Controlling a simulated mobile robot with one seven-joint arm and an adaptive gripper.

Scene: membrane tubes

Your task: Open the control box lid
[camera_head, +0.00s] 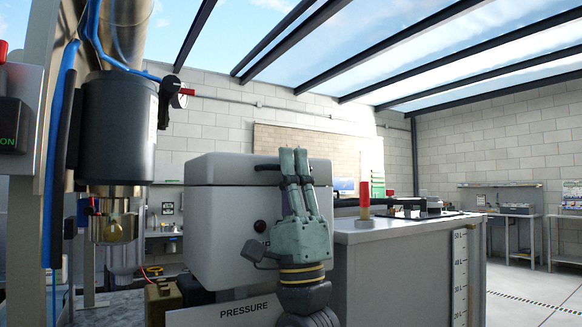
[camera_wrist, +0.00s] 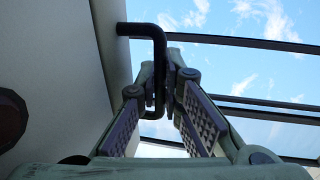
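The control box (camera_head: 226,250) is a light grey box in the middle of the head view. Its lid (camera_head: 215,168) is the upper part, sitting down on the body along a seam. A dark bent handle (camera_wrist: 159,45) sticks out from the box's pale face in the wrist view; in the head view only a short piece of it (camera_head: 267,167) shows, left of the fingertips. My grey-green gripper (camera_head: 294,155) is in front of the box at lid height. Its fingertips (camera_wrist: 162,65) are close together around the handle bar and look shut on it. The fingers hide part of the lid.
A grey bench (camera_head: 393,265) with a red-topped post (camera_head: 364,195) stands right of the box. A dark cylinder (camera_head: 117,128) and blue hoses (camera_head: 58,160) stand close on the left. A PRESSURE sign (camera_head: 245,311) is below. Open floor lies far right.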

